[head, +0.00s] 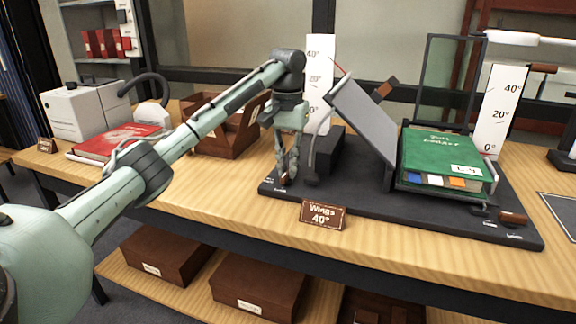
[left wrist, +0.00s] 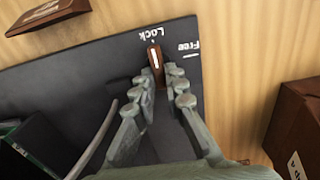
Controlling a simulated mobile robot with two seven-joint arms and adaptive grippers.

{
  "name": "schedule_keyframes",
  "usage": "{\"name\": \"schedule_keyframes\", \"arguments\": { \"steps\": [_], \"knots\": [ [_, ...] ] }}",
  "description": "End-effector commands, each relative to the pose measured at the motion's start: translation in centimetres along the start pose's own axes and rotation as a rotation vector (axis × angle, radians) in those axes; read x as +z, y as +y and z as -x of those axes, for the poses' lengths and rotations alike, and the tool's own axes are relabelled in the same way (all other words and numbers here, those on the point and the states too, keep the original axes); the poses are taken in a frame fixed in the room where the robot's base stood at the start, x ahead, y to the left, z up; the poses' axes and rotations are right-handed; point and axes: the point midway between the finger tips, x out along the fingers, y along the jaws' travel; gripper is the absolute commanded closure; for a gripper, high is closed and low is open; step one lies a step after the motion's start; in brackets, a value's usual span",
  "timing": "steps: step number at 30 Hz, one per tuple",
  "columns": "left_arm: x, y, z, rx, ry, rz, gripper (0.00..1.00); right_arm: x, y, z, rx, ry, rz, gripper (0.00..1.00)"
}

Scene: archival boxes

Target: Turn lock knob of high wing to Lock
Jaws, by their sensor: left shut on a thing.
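A dark cradle base (head: 400,218) carries a grey tilted wing (head: 362,118) on the left and a dark upright wing (head: 450,85) behind a green book (head: 440,150). My left gripper (head: 286,178) points down at the base's front left corner. It is shut on a small brown lock knob, mostly hidden in the head view. In the left wrist view the knob (left wrist: 155,62) stands between the fingertips (left wrist: 156,80). Its white line points at the mark beside "Lock" (left wrist: 151,32); "Free" (left wrist: 182,48) lies to the right. My right gripper is not in view.
A "Wings 40°" sign (head: 323,215) stands in front of the base. Another brown knob (head: 513,217) sits at the base's right front. White angle scales (head: 320,75) rise behind. A red book (head: 115,140) and brown open box (head: 225,140) are at left.

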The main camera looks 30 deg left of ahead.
Motion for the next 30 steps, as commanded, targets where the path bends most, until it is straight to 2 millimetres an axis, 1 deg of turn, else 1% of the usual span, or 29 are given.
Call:
{"name": "schedule_keyframes", "arguments": {
  "steps": [16,17,21,22,30],
  "knots": [
    [-0.01,-0.07,0.03,0.000,0.001,0.028,1.00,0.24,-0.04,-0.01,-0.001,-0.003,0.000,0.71],
    [-0.01,-0.07,0.03,0.000,0.001,0.028,0.87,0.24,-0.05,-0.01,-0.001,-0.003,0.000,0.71],
    [-0.01,-0.06,0.03,0.000,0.001,0.027,0.70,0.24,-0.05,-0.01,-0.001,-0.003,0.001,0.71],
    [-0.01,-0.05,0.03,0.000,0.001,0.027,0.67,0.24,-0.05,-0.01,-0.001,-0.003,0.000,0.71],
    [-0.02,-0.04,0.08,0.000,0.001,0.026,0.67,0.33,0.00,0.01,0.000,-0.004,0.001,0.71]
  ]
}}
